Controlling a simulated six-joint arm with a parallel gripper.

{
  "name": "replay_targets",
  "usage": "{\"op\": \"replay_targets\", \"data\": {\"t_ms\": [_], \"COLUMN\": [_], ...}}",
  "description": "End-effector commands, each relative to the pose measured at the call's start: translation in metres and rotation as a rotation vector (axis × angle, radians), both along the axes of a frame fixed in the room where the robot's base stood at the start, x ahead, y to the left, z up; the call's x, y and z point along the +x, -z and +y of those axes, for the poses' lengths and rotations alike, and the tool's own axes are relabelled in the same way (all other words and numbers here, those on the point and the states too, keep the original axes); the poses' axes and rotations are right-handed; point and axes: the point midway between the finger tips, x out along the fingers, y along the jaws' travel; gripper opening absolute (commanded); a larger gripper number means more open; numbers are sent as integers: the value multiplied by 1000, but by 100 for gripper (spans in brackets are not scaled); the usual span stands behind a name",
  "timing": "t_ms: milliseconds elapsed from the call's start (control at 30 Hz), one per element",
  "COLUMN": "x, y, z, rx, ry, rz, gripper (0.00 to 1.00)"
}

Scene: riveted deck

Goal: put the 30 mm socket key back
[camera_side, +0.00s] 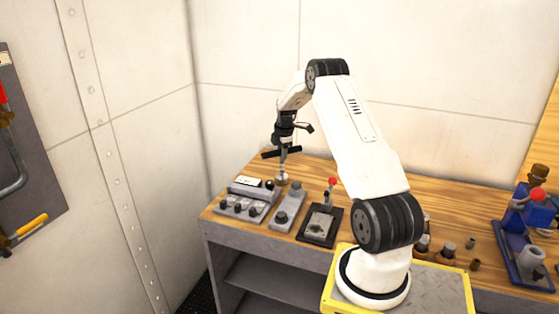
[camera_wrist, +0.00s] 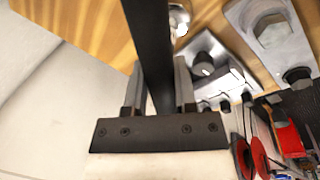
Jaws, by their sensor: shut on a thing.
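The socket key is a T-shaped tool with a black bar handle (camera_side: 274,154) and a silver shank pointing down, ending in a wider silver socket (camera_side: 282,178). My gripper (camera_side: 283,146) is shut on the black handle. In the wrist view the handle (camera_wrist: 150,35) runs between the two fingers, and the silver socket (camera_wrist: 180,18) shows beside it over the wood. The key looks upright, behind a grey stepped block (camera_side: 240,207) with several dark round parts and a white label. I cannot tell whether the socket touches the bench. No size marking is readable.
Right of the block stand a grey fixture with dark nuts (camera_side: 288,205) and a dark plate with a red-knobbed lever (camera_side: 320,226). Blue devices (camera_side: 520,235) stand at the far right of the wooden bench (camera_side: 440,210). Bare wood lies behind the fixtures; the wall is close behind.

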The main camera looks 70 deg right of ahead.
Motion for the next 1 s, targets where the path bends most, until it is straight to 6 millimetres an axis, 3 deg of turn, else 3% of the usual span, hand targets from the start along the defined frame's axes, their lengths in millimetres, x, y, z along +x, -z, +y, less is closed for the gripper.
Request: {"op": "replay_targets", "data": {"t_ms": [133, 167, 233, 267, 667, 1000], "x": [0, 0, 0, 0, 0, -3], "y": [3, 3, 3, 3, 0, -29], "z": [0, 0, 0, 0, 0, 3], "rx": [-1, 0, 0, 0, 0, -1], "ry": [0, 0, 0, 0, 0, 0], "rz": [-1, 0, 0, 0, 0, -1], "gripper": [0, 44, 66, 70, 70, 70]}}
